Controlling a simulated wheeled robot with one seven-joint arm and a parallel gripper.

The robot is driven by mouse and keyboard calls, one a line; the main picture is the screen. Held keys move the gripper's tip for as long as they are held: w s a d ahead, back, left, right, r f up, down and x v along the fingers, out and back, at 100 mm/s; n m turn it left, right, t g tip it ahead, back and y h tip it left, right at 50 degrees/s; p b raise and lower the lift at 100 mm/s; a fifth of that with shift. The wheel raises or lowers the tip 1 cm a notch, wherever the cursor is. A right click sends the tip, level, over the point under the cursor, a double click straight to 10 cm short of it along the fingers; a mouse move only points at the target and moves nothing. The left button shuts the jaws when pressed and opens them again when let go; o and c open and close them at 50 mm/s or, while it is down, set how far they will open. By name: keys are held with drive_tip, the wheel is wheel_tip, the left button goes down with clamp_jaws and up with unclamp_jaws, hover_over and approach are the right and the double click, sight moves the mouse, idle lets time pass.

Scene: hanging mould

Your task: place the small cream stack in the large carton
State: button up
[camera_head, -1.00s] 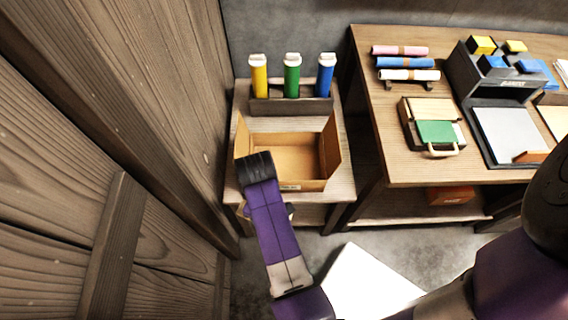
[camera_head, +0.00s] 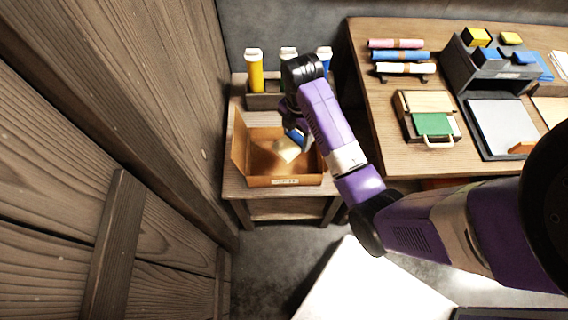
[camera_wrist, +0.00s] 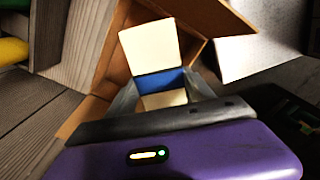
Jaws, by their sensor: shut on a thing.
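The small cream stack (camera_head: 287,150) has a blue band around it. It also shows in the wrist view (camera_wrist: 149,46), between my fingers. My gripper (camera_head: 297,133) is shut on the stack at its blue band, and its fingers also show in the wrist view (camera_wrist: 162,90). The large carton (camera_head: 286,181) is an open brown box on the small table, and its wall shows in the wrist view (camera_wrist: 192,14). The stack is over or inside the carton's opening. I cannot tell whether it touches the carton's floor.
A yellow tube (camera_head: 255,72) and a blue tube (camera_head: 324,58) stand in a rack behind the carton. A green one is mostly hidden by my arm. A wooden wall (camera_head: 150,120) is close on the left. A larger table (camera_head: 385,150) with stationery stands at the right.

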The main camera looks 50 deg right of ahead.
drive_tip(key=w+r+n+b, duration=0.2)
drive_tip(key=w+n, duration=0.3)
drive_tip(key=f+b, duration=0.4)
drive_tip(key=f, duration=1.1)
drive_tip(key=shift+s+b, duration=0.2)
drive_tip(key=shift+b, duration=0.2)
drive_tip(key=shift+f, duration=2.45)
drive_tip(key=shift+b, duration=0.3)
drive_tip(key=o, duration=1.6)
